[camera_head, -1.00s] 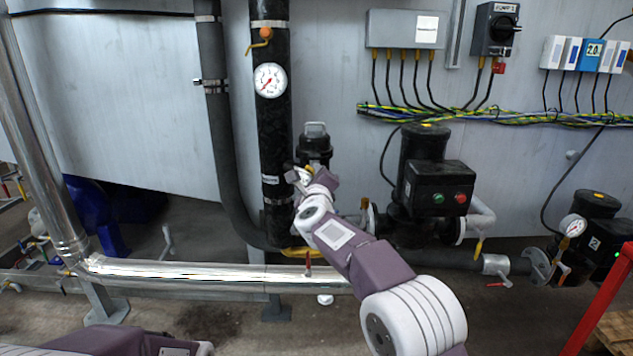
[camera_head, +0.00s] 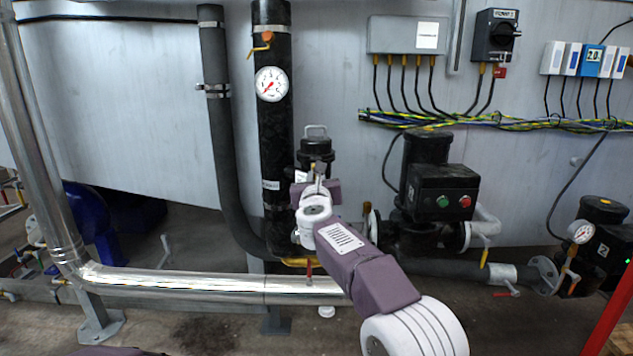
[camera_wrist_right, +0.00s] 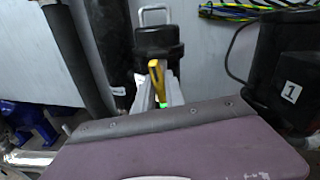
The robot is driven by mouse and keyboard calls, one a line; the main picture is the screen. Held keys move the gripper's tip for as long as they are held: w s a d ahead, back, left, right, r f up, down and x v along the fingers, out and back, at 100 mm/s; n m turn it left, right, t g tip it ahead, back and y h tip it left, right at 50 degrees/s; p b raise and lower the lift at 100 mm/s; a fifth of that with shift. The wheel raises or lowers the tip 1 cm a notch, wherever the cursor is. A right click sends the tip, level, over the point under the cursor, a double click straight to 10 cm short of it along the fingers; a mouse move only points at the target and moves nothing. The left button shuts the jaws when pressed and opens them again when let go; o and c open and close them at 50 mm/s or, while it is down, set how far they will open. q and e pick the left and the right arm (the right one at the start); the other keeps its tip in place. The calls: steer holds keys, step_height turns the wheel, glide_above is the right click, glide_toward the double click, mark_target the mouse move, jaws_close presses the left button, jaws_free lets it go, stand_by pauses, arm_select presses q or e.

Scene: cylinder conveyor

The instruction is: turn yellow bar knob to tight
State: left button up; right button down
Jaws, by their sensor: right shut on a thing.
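The yellow bar knob (camera_wrist_right: 156,76) shows in the right wrist view as a narrow upright yellow bar in front of a black capped canister (camera_wrist_right: 157,42). My right gripper (camera_wrist_right: 157,88) is shut on the bar, with a pale finger on either side of it. In the head view my right gripper (camera_head: 317,176) is at the front of the same black canister (camera_head: 315,149), and the bar is hidden by the gripper and wrist. My left gripper is out of view; only a sliver of my left arm shows at the bottom edge.
A thick black vertical pipe with a gauge (camera_head: 271,84) stands just left of my right gripper. A black pump (camera_head: 425,175) stands to its right. A silver pipe (camera_head: 200,285) with a red-handled valve (camera_head: 309,270) runs low in front.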

steer(key=shift+f+m, duration=0.1)
steer(key=shift+m, duration=0.2)
stand_by(0.4)
steer(key=c, duration=1.4)
jaws_free()
steer(key=shift+c, duration=0.2)
steer(key=shift+s, duration=0.2)
steer(key=s+b, duration=0.3)
steer(key=s, duration=0.5)
steer(key=shift+s, duration=0.35)
